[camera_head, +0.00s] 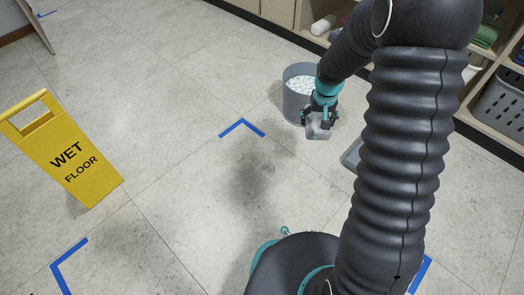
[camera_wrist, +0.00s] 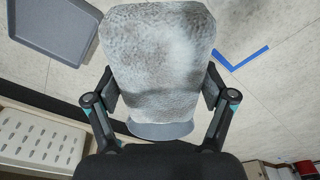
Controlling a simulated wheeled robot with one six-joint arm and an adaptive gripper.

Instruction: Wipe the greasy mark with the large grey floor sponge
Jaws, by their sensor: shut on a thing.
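The large grey floor sponge (camera_wrist: 158,60) is gripped between the two fingers of my gripper (camera_wrist: 160,92) in the wrist view, its mottled grey face filling the middle. In the head view my gripper (camera_head: 320,118) is shut on the sponge (camera_head: 319,130), in front of a grey bucket. The sponge appears held above the floor, though its exact height cannot be told. A faint dark greasy mark (camera_head: 266,169) shows on the floor to the lower left of the sponge, below the blue tape corner. A soft shadow lies around and below it.
A grey bucket (camera_head: 295,98) with white contents stands behind my gripper. A grey tray (camera_head: 351,156) lies on the floor, partly behind my arm. A yellow wet floor sign (camera_head: 66,150) stands left. Blue tape corners (camera_head: 242,126) mark the floor. Shelving with a grey basket (camera_head: 501,105) lines the right.

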